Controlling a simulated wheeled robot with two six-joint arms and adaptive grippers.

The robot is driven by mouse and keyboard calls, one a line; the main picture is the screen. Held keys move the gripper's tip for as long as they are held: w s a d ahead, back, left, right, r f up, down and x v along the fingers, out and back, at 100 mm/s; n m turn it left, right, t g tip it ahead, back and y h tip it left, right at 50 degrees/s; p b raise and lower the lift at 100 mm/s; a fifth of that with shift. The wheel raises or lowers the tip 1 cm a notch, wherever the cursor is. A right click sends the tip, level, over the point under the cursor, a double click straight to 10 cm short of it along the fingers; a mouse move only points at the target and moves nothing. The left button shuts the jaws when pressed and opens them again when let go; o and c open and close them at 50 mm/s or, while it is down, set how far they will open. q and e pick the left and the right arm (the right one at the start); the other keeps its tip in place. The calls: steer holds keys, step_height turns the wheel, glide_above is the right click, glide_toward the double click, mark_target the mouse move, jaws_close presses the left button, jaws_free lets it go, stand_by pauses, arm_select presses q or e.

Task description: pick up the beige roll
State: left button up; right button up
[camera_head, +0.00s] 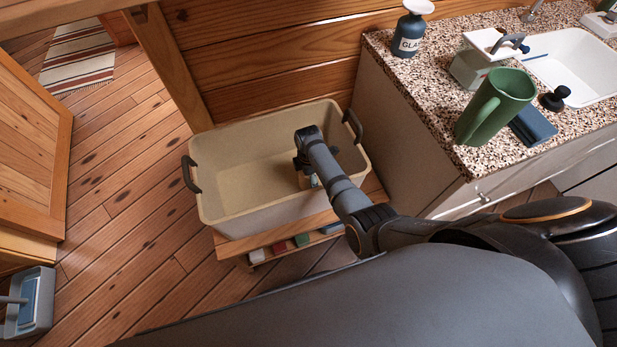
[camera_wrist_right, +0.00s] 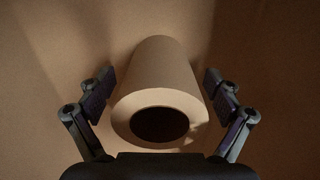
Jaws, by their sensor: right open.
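The beige roll (camera_wrist_right: 158,72) lies in the right wrist view with the dark hole of its near end facing the camera. Its surroundings there are plain beige. My right gripper (camera_wrist_right: 157,90) is open, with one finger on each side of the roll. A gap shows between each finger and the roll. In the head view my right arm reaches down into a beige tub (camera_head: 225,213), and my right gripper (camera_head: 307,165) is low inside it, partly hidden by the arm. I cannot make out the roll in the head view. My left gripper is not in view.
The tub has dark handles and stands on a low wooden shelf (camera_head: 232,246).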

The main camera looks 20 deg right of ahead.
steer(key=c, duration=1.2)
step_height(320, 180, up, 9)
steer(key=p, duration=0.3)
steer(key=shift+c, duration=0.3)
steer(key=shift+r, duration=0.5)
